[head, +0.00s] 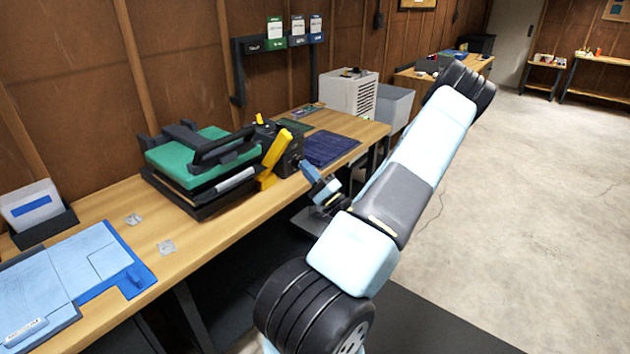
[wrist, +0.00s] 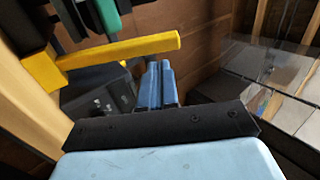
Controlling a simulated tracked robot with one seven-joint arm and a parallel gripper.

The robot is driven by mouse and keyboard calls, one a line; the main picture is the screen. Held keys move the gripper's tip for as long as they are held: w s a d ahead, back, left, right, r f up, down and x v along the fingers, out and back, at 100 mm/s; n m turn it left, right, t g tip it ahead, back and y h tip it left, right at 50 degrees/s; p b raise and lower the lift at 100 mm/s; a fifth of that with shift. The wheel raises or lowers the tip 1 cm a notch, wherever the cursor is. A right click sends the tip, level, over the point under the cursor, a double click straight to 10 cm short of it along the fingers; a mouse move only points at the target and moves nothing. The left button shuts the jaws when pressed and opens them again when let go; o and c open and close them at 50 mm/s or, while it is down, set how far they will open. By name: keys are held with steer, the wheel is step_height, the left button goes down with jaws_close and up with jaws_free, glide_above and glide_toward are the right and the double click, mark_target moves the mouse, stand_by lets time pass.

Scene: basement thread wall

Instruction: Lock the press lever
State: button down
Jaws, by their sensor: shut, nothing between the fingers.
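The press (head: 205,160) stands on the workbench with a green top plate and a black handle bar across it. Its yellow lever (head: 273,160) slants at the press's right side, upper end leaning right. In the wrist view the yellow lever (wrist: 125,48) runs across the upper left, with a piece of the green plate (wrist: 105,14) above it. My gripper (head: 306,168) is just right of the lever, beside a dark box on the press. Its blue fingers (wrist: 159,66) are together and empty, apart from the lever in the picture. Whether the lever is latched cannot be told.
Blue boards (head: 75,270) and a box of cards (head: 38,212) lie on the bench at left. A dark blue mat (head: 328,148) lies behind my gripper. A white ribbed unit (head: 348,95) stands beyond. The wall is close behind the press; open floor (head: 540,200) lies right.

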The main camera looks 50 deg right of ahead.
mark_target(287, 145)
steer(key=x, duration=0.6)
steer(key=shift+w+r, duration=0.2)
steer(key=shift+w, duration=0.1)
